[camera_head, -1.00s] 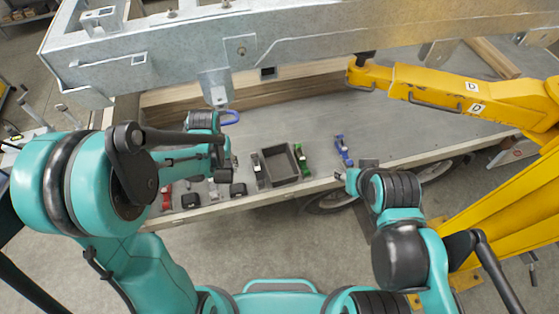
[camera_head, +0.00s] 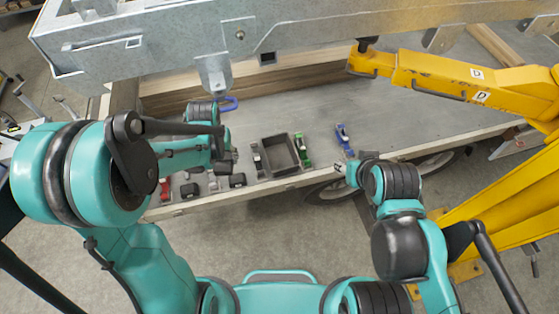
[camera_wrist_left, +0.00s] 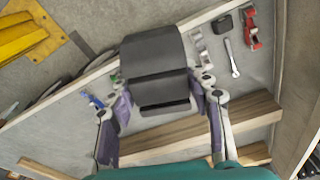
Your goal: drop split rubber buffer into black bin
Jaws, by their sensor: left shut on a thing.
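The black bin (camera_head: 263,157), an open dark box, stands near the front edge of the trailer deck. My left gripper (camera_head: 226,160) is above the deck, just left of the bin. In the left wrist view, my left gripper (camera_wrist_left: 160,112) is shut on a large black block (camera_wrist_left: 154,55), which I take to be the split rubber buffer. Its purple-padded fingers lie on either side of the block.
A galvanised beam (camera_head: 300,30) and yellow arm (camera_head: 440,75) overhang the deck.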

